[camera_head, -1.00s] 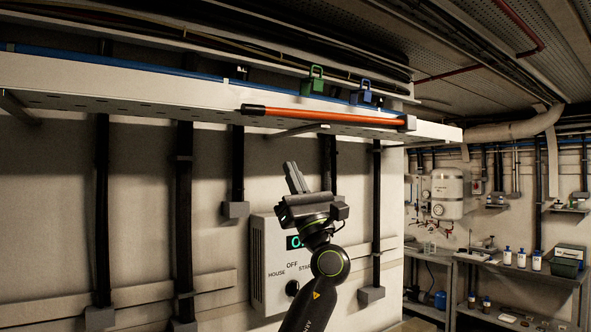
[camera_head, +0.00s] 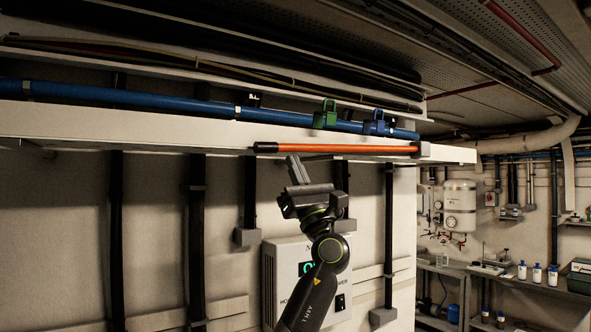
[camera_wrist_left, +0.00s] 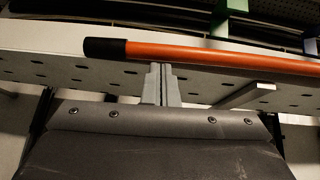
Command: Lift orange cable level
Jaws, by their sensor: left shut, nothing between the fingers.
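The orange cable (camera_head: 345,148) is a straight orange length with a black end at its left and a grey block at its right. It runs along the front edge of the white tray (camera_head: 130,128). In the left wrist view the cable (camera_wrist_left: 220,55) crosses above the fingers, with its black end at the left. My left gripper (camera_head: 296,167) points up just below the cable, near its left part. Its fingers (camera_wrist_left: 160,75) are shut and empty, and their tips reach close to the cable's lower edge; I cannot tell whether they touch. My right gripper is not in view.
A green clip (camera_head: 325,117) and a blue clip (camera_head: 376,124) stand on the tray behind the cable. A blue pipe (camera_head: 190,104) runs along the tray. A white control box (camera_head: 288,262) is on the wall behind my left arm. Shelves with bottles stand at right.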

